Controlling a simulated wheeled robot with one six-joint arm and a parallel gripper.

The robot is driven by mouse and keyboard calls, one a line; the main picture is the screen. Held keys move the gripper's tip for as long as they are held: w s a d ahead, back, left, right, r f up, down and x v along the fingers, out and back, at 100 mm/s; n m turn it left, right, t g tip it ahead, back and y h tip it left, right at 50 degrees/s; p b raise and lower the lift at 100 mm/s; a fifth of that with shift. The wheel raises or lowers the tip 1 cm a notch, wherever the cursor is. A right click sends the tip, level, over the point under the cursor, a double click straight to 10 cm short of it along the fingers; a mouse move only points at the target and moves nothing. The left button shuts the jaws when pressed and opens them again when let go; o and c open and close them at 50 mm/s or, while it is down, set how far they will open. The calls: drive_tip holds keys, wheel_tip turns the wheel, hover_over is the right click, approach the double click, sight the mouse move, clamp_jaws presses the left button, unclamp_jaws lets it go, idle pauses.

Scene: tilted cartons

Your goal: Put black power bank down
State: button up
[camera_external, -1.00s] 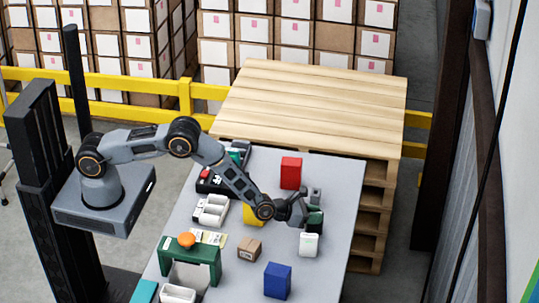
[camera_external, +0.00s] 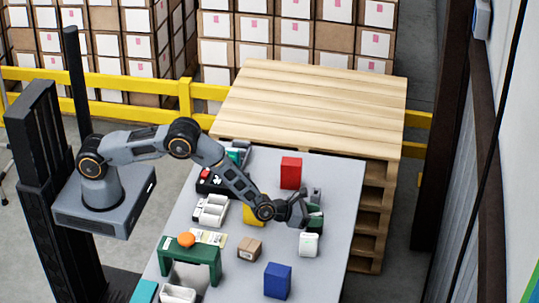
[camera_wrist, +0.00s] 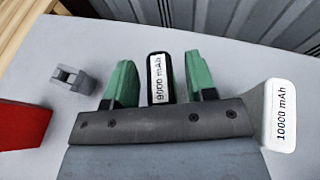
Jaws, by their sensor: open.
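The black power bank (camera_wrist: 160,77), with a white label along its face, stands between the two green fingers of my gripper (camera_wrist: 160,82) in the wrist view. Small gaps show on both sides of it, and the fingers are open. In the external view my gripper (camera_external: 315,218) is low over the right part of the grey table (camera_external: 335,180). There the power bank is hidden or too small to make out. Whether its bottom rests on the table is hard to see.
A white power bank (camera_wrist: 281,115) stands close to the right finger; it also shows in the external view (camera_external: 308,245). A red box (camera_external: 291,172) and a small grey part (camera_wrist: 73,79) are to the left in the wrist view. A blue box (camera_external: 277,281) stands nearer the front.

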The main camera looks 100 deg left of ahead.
drive_tip(key=shift+r, duration=0.2)
drive_tip(key=s+d+r+m+g+h+b, duration=0.1)
drive_tip(key=s+d+r+m+h, duration=0.1)
drive_tip(key=s+d+r+m, duration=0.35)
drive_tip(key=s+d+r+m+g+h, duration=0.1)
drive_tip(key=s+d+r+m, duration=0.1)
drive_tip(key=s+r+m, duration=0.6)
drive_tip(key=s+d+r+m+g+h+b, duration=0.1)
drive_tip(key=s+d+r+m+g+h, duration=0.1)
drive_tip(key=s+d+r+m, duration=0.35)
drive_tip(key=s+r+m+g, duration=0.2)
drive_tip(key=s+m, duration=0.8)
drive_tip(key=s, duration=0.2)
drive_tip(key=s+r+m+g, duration=0.2)
drive_tip(key=s+m, duration=0.9)
drive_tip(key=s, duration=0.1)
drive_tip(key=shift+s+a+r+g, duration=0.2)
drive_tip(key=shift+s+r+g, duration=0.15)
drive_tip(key=shift+r+g, duration=0.05)
